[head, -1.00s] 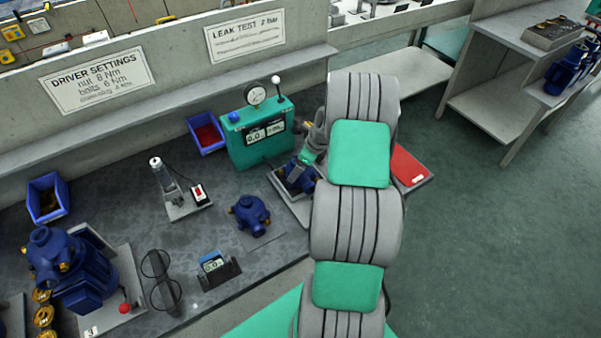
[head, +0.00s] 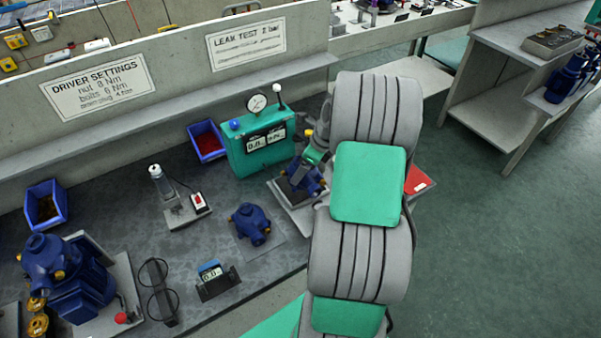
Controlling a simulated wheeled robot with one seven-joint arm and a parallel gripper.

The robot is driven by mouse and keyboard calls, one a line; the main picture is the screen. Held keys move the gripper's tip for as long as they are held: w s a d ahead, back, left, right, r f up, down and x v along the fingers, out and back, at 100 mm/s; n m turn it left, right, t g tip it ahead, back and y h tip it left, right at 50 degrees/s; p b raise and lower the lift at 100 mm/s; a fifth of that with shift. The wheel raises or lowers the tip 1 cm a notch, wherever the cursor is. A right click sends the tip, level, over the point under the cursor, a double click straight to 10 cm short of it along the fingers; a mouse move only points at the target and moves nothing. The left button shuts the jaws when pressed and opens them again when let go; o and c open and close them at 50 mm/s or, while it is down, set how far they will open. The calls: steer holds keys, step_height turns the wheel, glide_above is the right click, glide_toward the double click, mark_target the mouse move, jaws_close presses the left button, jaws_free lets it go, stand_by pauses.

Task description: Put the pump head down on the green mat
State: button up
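A blue pump head (head: 311,184) with brass-coloured fittings is at my gripper (head: 312,166), over the grey test stand (head: 288,204) beside the green leak tester. My arm partly covers both, so the fingertips are unclear and I cannot tell how firmly they hold it. A second blue pump head (head: 250,222) sits on a grey pad on the bench, apart from my gripper. A green surface (head: 272,320) shows at the bottom edge; I cannot tell whether it is the mat. A teal surface (head: 452,48) also shows behind, at the upper right.
The green leak tester (head: 240,150) with its gauge stands left of my gripper. A red pad (head: 418,180) lies right of my arm. A blue pump (head: 75,280), a driver stand (head: 170,195) and a small display (head: 214,280) occupy the bench. Open floor lies right.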

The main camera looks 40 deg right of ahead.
steer(key=s+a+r+p, duration=0.3)
steer(key=s+r+p, duration=0.4)
steer(key=s+r, duration=0.3)
steer(key=shift+a+r, duration=0.15)
steer(key=shift+r, duration=1.05)
steer(key=shift+s, duration=0.1)
